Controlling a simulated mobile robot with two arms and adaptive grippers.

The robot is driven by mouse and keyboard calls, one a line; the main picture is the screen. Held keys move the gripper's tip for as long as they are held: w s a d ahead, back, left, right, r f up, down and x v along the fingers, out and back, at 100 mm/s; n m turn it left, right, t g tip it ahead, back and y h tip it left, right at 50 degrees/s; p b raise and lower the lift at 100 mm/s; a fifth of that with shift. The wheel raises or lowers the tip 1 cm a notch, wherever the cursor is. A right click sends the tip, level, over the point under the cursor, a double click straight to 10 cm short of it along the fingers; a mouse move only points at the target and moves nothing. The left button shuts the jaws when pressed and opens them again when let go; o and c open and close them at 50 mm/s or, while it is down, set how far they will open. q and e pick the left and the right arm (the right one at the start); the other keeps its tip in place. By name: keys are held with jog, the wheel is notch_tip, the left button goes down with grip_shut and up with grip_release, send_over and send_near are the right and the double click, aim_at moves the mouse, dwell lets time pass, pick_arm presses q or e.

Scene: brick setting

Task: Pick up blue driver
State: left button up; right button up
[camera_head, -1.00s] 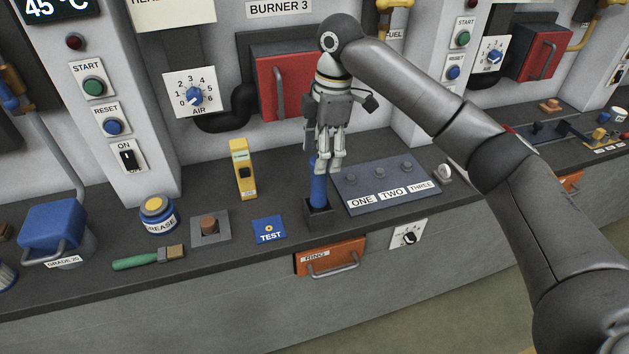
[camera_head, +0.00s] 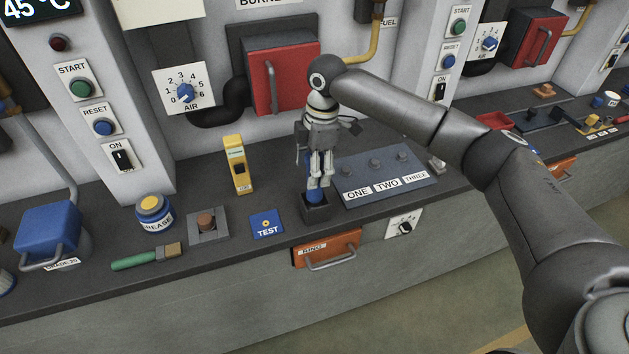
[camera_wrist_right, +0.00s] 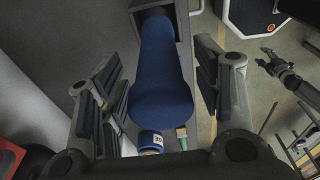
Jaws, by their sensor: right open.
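The blue driver (camera_head: 314,196) stands upright in a small dark square holder (camera_head: 318,210) on the counter. Its blue handle fills the middle of the right wrist view (camera_wrist_right: 165,75), with its lower end in the holder. My right gripper (camera_head: 318,182) points down over the driver and hides most of the handle in the head view. In the right wrist view its two fingers (camera_wrist_right: 160,100) are open, one on each side of the handle, with gaps visible. My left gripper is not in the head view.
A panel (camera_head: 380,172) labelled ONE, TWO, THREE lies right of the holder. An orange RING drawer (camera_head: 328,249) is below. A red burner door (camera_head: 282,75) is behind.

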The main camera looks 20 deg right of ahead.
jog(key=shift+a+f, duration=0.1)
jog(key=shift+f, duration=0.45)
jog(key=shift+r, duration=0.1)
grip_shut()
